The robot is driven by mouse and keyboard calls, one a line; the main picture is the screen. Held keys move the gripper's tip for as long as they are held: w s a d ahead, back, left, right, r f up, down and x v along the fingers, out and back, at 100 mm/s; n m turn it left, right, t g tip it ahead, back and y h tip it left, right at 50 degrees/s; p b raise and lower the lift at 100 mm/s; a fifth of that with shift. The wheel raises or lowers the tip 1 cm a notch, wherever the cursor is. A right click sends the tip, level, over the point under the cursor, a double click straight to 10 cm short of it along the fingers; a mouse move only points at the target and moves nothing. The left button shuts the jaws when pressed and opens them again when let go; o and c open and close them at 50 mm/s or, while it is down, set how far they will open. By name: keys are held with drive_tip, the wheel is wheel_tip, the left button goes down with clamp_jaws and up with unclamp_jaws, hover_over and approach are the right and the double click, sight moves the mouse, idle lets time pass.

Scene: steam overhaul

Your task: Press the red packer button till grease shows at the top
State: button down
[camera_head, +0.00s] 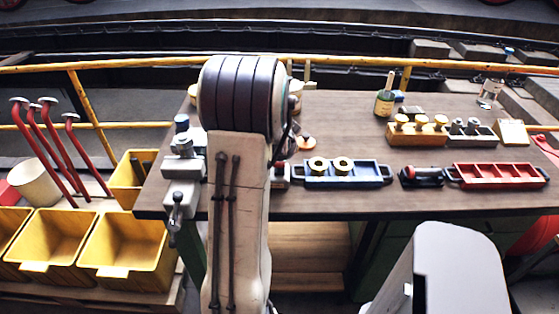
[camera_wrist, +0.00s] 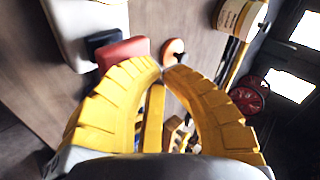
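In the wrist view my gripper (camera_wrist: 162,69) has two yellow ribbed fingers. Their tips come together with nothing visible held between them. A red block-like part (camera_wrist: 123,51) lies just beyond the left fingertip, beside a dark block; I cannot tell whether it is the packer button. An orange-red disc (camera_wrist: 173,49) with a pale spot is on the wooden surface just beyond the tips. In the head view my arm hides the gripper and part of the bench. A similar orange disc (camera_head: 306,142) shows right of the arm. No grease is discernible.
Yellow bins (camera_head: 128,253) and red levers stand left.

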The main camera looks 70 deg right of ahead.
drive_tip(key=shift+a+f+b, duration=0.1)
drive_tip(key=shift+f+b, duration=1.55)
drive_tip(key=shift+b, duration=0.25)
idle(2.7)
drive_tip(key=shift+r, duration=0.2)
drive_tip(key=shift+r+p, duration=1)
drive_tip(key=shift+r, duration=0.45)
drive_tip(key=shift+r, duration=0.15)
drive_tip(key=shift+r+p, duration=1.5)
drive_tip(key=shift+r, duration=0.85)
